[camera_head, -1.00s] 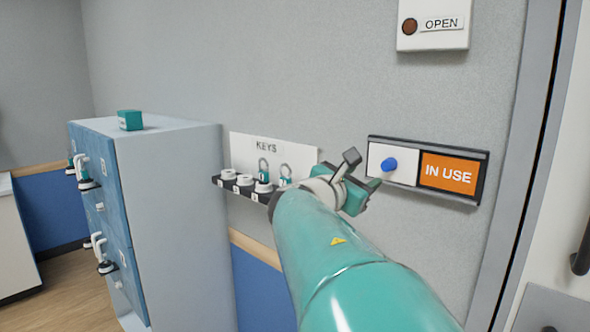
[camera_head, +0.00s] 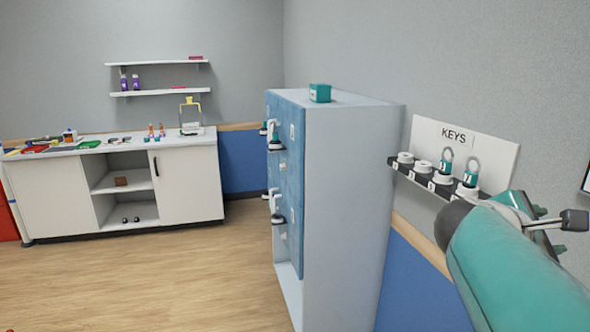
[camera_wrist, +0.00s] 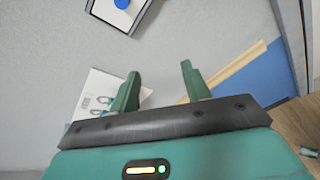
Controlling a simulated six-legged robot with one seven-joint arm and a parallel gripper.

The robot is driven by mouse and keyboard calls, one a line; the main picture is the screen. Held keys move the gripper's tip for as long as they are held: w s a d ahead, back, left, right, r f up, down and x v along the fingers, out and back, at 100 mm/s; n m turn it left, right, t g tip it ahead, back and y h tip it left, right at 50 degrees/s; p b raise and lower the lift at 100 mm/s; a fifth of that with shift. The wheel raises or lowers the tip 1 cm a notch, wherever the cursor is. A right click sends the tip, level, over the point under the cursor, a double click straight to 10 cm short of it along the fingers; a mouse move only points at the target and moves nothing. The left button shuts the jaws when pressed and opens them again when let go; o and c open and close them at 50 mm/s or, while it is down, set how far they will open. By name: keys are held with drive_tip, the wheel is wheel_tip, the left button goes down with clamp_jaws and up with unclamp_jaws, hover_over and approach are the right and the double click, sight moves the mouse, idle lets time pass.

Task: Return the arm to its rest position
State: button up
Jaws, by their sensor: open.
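My teal arm reaches in from the lower right of the head view, in front of the wall. My gripper (camera_head: 553,226) is at its far end, partly hidden by the arm and to the right of the key rack. In the wrist view my gripper (camera_wrist: 160,88) shows two teal fingers spread apart with nothing between them. Beyond the fingers are the grey wall and the wooden rail (camera_wrist: 232,70).
The KEYS panel (camera_head: 490,146) and its rack (camera_head: 416,175) with teal padlocks are close to my arm. A tall locker (camera_head: 345,200) stands left of it, with a teal box (camera_head: 320,93) on top. A counter (camera_head: 190,180) stands further back. The floor (camera_head: 150,285) is open.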

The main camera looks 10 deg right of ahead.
drive_tip(key=s+a+f+m+y, duration=0.2)
drive_tip(key=a+f+m+y, duration=0.2)
drive_tip(key=a, duration=0.5)
drive_tip(key=s+a+f+m+t+y, duration=0.1)
drive_tip(key=a+f+m+y, duration=0.3)
drive_tip(key=a+f, duration=0.5)
drive_tip(key=s+a+f+m+t+y, duration=0.1)
drive_tip(key=s+a+f+m+y, duration=0.2)
drive_tip(key=a+f+y, duration=0.3)
drive_tip(key=a+m, duration=0.1)
drive_tip(key=a, duration=0.3)
drive_tip(key=shift+a+f+m+y, duration=0.25)
drive_tip(key=shift+a+m+y, duration=0.05)
drive_tip(key=shift+y, duration=0.1)
drive_tip(key=shift+c, duration=1.2)
drive_tip(key=shift+d, duration=0.1)
